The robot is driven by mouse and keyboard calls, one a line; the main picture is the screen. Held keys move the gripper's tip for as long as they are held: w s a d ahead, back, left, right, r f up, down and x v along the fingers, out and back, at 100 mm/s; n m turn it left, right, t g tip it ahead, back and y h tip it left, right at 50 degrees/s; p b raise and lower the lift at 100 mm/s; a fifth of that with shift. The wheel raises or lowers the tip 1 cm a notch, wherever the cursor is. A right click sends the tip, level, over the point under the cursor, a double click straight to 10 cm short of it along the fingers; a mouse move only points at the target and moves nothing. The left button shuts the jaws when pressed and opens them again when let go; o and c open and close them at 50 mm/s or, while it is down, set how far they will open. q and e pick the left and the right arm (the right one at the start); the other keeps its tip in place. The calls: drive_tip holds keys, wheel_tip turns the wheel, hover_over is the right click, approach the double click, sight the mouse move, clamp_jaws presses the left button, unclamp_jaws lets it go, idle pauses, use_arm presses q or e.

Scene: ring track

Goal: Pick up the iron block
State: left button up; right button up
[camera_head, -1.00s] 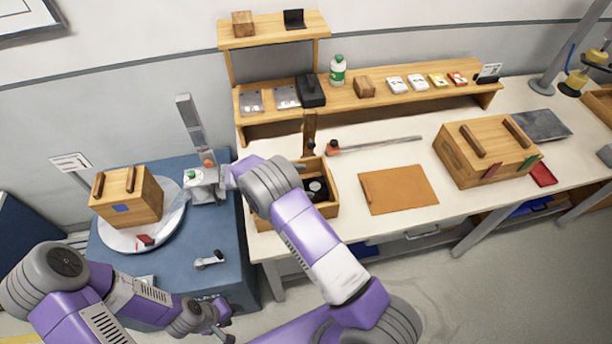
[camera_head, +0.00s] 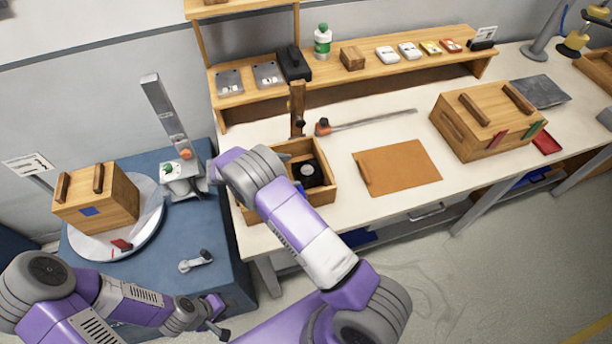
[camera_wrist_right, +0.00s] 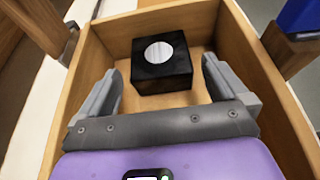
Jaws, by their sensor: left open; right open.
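The iron block, a black cube with a round silver disc on top, sits in an open wooden box (camera_head: 322,192) on the workbench. The block (camera_head: 313,176) is partly visible in the head view beside my right arm. In the right wrist view the block (camera_wrist_right: 163,77) lies just beyond and between my open right fingers (camera_wrist_right: 162,82), with no clear contact. The fingers reach over the open box. My right gripper is hidden behind its wrist in the head view. My left gripper (camera_head: 217,324) is low at the front of the blue cabinet, away from the block.
Box walls (camera_wrist_right: 280,95) stand close on both sides of the right fingers. A brown board (camera_head: 397,168) and a lidded wooden box (camera_head: 485,125) stand to the right. A blue cabinet (camera_head: 215,235) with a turntable is at left. A shelf (camera_head: 375,82) runs behind.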

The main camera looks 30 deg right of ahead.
sight(306, 170)
drive_tip(key=x, duration=0.6)
drive_tip(key=shift+d+f, duration=0.1)
drive_tip(key=shift+d, duration=0.2)
drive_tip(key=shift+a, duration=0.1)
drive_tip(key=c, duration=1.7)
drive_tip(key=shift+w, duration=0.1)
